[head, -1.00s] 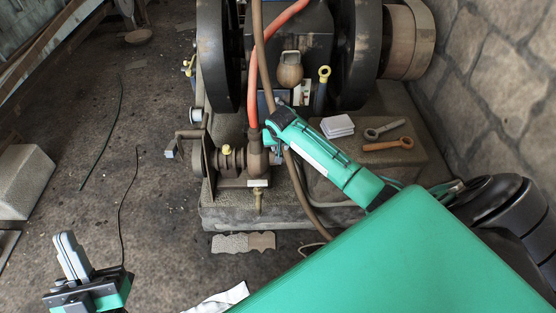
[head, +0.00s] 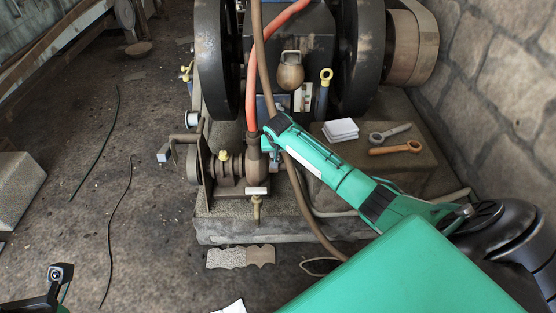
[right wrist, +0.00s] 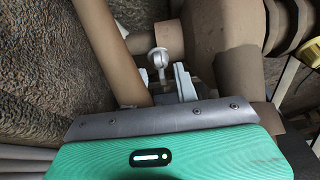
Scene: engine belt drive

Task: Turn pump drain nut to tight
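The brown pump (head: 229,170) sits on the engine's stone base in the head view. A small brass fitting (head: 257,208) hangs below it, under a pale plate. My right gripper (head: 272,148) reaches the pump's right side, by the hoses; its fingertips are mostly hidden there. In the right wrist view, its two grey fingers (right wrist: 164,83) stand apart. A small pale grey piece with a round end (right wrist: 158,59) lies just beyond the gap; I cannot tell whether it is the drain nut or whether they touch. My left gripper (head: 60,275) shows only partly at the lower left.
An orange hose (head: 252,105) and a brown hose (head: 265,75) run down close to my right gripper. The floor left of the pump is mostly clear.

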